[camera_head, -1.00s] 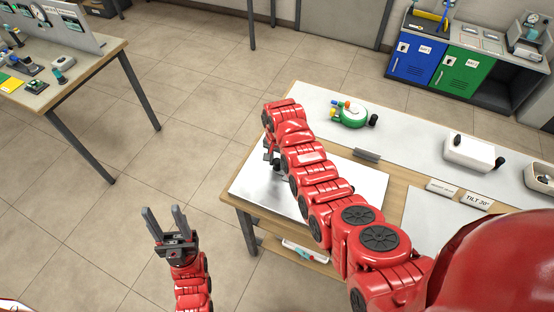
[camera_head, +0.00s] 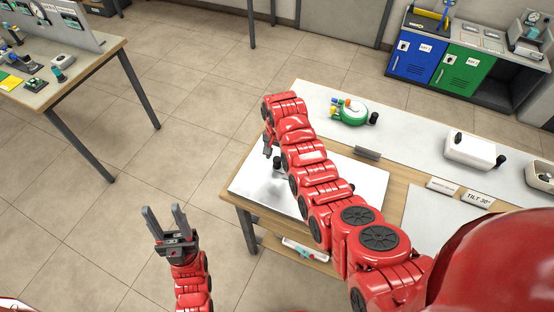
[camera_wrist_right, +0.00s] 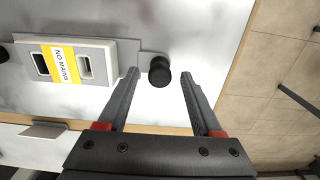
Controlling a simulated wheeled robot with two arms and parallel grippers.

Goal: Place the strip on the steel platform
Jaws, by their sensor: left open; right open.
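The strip (camera_wrist_right: 80,62), a pale box with a yellow "NO MAINS" label and dark end knobs, lies on the bright steel platform (camera_wrist_right: 215,22) in the right wrist view. In the head view the steel platform (camera_head: 250,182) covers the near left part of the bench; my right arm hides most of the strip. My right gripper (camera_wrist_right: 160,78) is open above the platform, with the strip's black end knob (camera_wrist_right: 160,71) showing between its fingers. Whether they touch it is unclear. My left gripper (camera_head: 164,210) is open and empty over the floor.
A green round device (camera_head: 352,113) and a white box (camera_head: 470,150) stand on the bench's back strip. A "TILT 30°" sign (camera_head: 478,199) is at the right. A shelf under the bench holds a small tool. Another table (camera_head: 95,70) stands at far left.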

